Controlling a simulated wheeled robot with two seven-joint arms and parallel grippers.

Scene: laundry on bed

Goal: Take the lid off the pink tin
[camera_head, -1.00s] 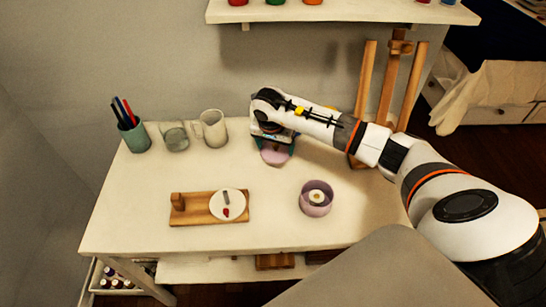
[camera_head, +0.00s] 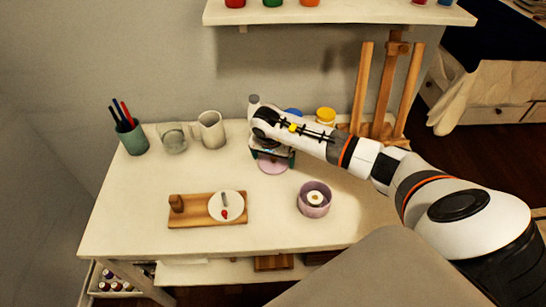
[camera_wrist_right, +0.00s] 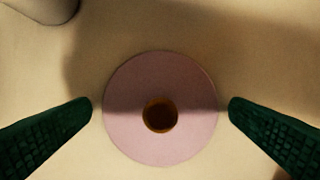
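The pink tin (camera_head: 314,205) stands uncovered near the table's front right, with a round white item inside. A flat pink disc that looks like its lid (camera_head: 272,168) lies apart from it, behind and to its left. In the wrist view the lid (camera_wrist_right: 135,130) is seen from above, with a brown knob (camera_wrist_right: 160,115) at its middle. My right gripper (camera_head: 273,153) is over the lid. Its dark green fingers (camera_wrist_right: 160,106) are spread on both sides of the disc, with small gaps and nothing between them but the lid below. My left gripper is not in view.
A wooden board with a white disc (camera_head: 226,206) lies at front left. Mugs (camera_head: 211,131) and a pen cup (camera_head: 133,139) stand at back left. A yellow-lidded jar (camera_head: 325,116) and easel (camera_head: 362,85) are behind my right arm. The tabletop between board and tin is clear.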

